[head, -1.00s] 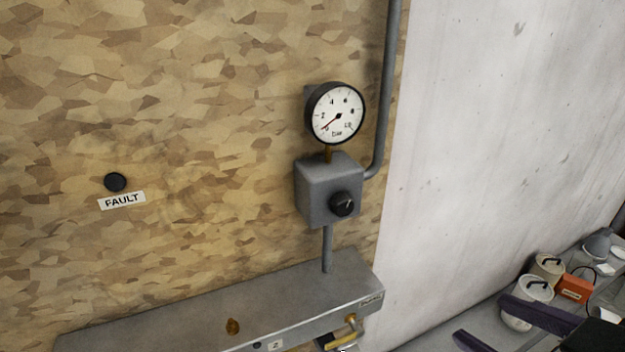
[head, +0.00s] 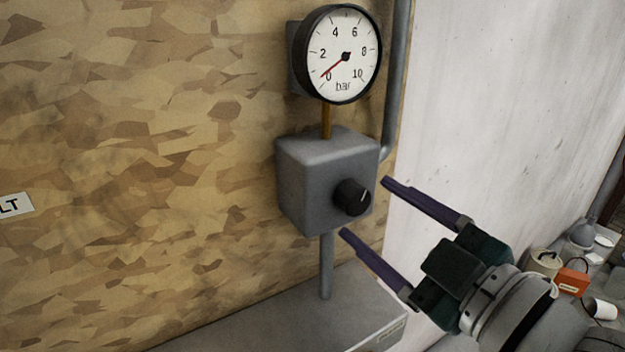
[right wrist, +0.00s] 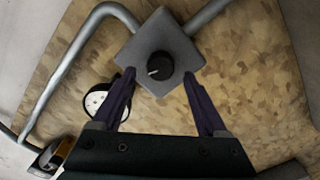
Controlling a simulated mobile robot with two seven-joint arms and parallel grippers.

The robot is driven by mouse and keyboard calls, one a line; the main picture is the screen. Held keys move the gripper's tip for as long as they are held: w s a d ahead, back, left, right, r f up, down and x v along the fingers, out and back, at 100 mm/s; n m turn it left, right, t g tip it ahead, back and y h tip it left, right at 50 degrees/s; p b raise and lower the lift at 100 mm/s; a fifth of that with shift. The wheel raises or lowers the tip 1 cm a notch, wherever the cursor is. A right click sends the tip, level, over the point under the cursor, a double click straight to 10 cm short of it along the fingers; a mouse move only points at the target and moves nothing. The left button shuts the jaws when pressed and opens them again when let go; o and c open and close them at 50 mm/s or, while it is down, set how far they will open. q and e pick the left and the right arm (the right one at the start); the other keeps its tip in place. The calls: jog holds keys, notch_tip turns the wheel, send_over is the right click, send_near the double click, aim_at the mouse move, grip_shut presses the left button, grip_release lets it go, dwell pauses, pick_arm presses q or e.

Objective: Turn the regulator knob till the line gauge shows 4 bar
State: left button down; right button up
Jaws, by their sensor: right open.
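The line gauge (head: 342,54) is a white round dial marked 0 to 10 bar. Its red needle points close to 0. Below it, the regulator is a grey box (head: 308,180) with a black knob (head: 352,197) on its front, bearing a pale line. My right gripper (head: 363,207) is open and empty, its two purple fingers reaching toward the knob from the right, not touching it. In the right wrist view, the knob (right wrist: 159,66) lies ahead of and between the fingers (right wrist: 157,88), and the gauge (right wrist: 107,104) is partly hidden behind the left finger. My left gripper is not in view.
A grey pipe (head: 396,90) runs up beside the regulator, and another pipe (head: 327,262) drops to a grey ledge (head: 285,315) below. A pale wall (head: 480,100) stands to the right. Pots and an orange box (head: 572,281) sit at the lower right.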

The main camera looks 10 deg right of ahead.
aim_at(359, 202)
jog(key=shift+x, duration=1.55)
grip_shut()
